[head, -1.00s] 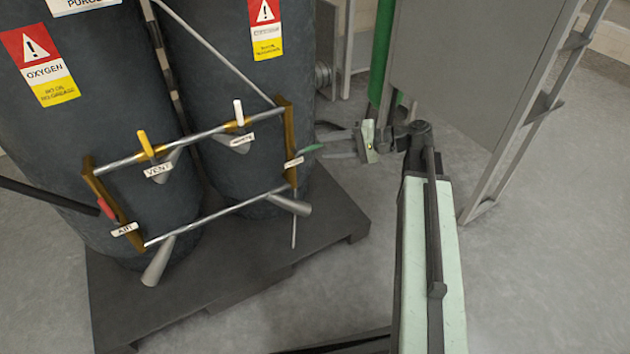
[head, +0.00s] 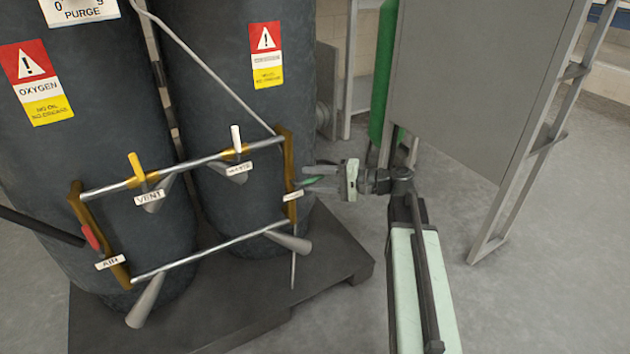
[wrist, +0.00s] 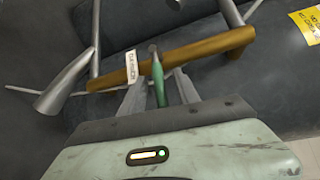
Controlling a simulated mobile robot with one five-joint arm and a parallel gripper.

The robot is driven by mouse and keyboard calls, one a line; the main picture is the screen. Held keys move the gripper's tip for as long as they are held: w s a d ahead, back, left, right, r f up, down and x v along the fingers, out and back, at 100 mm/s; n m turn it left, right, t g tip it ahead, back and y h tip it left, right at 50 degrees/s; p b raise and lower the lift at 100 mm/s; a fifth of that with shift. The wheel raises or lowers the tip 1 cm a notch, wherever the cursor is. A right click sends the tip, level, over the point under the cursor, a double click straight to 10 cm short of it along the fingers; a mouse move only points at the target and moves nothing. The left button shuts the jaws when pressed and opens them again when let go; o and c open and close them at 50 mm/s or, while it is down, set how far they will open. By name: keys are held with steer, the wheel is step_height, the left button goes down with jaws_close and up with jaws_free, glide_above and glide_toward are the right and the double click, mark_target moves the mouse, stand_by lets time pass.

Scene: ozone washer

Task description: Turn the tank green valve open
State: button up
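The green valve handle (head: 312,180) sticks out from the right end of the brass-ended pipe frame on the tanks (head: 226,110). My gripper (head: 312,178) is at the handle, coming from the right. In the wrist view, the green handle (wrist: 159,84) points down toward the palm and lies between the two grey fingers of my gripper (wrist: 157,88). The fingers are apart, with a gap on each side of the handle. A white label (wrist: 130,67) sits on the brass bar (wrist: 190,52) just left of the handle.
Yellow (head: 136,168), white (head: 236,140) and red (head: 91,238) valve handles sit on the same frame. A grey cabinet (head: 480,80) and a green cylinder (head: 384,75) stand right of the tanks. A dark pallet (head: 330,250) lies under the tanks.

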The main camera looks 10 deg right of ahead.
jaws_close()
stand_by(1.4)
